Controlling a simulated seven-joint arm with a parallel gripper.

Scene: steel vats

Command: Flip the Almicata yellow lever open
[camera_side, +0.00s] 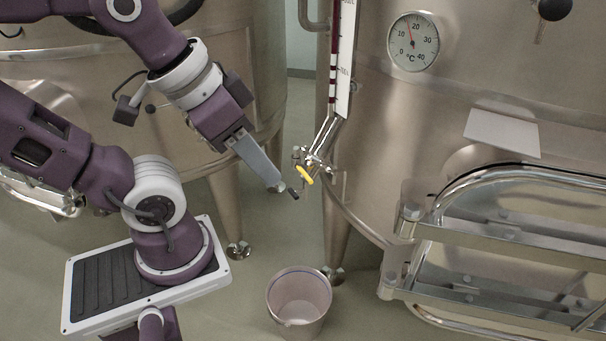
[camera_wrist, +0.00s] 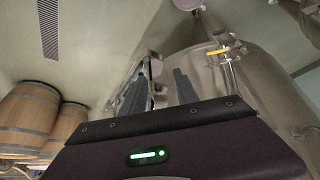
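The yellow lever (camera_side: 304,175) sits on a small metal valve (camera_side: 316,158) at the lower end of the sight tube on the right vat. In the side view it slants down to the right. The wrist view also shows the lever (camera_wrist: 218,51), right of my fingers. My gripper (camera_side: 286,190) points down and right, its tips just left of and slightly below the lever, with a small gap in the picture. In the wrist view the two fingers of my gripper (camera_wrist: 162,88) stand apart with nothing between them. I see no contact with the lever; depth is hard to judge.
A steel vat (camera_side: 375,120) with a dial thermometer (camera_side: 413,41) stands at right. Another vat (camera_side: 255,60) is behind my arm. A bucket (camera_side: 299,302) stands on the floor below the valve. An open hatch door (camera_side: 520,235) juts out at right. Wooden barrels (camera_wrist: 28,118) show in the wrist view.

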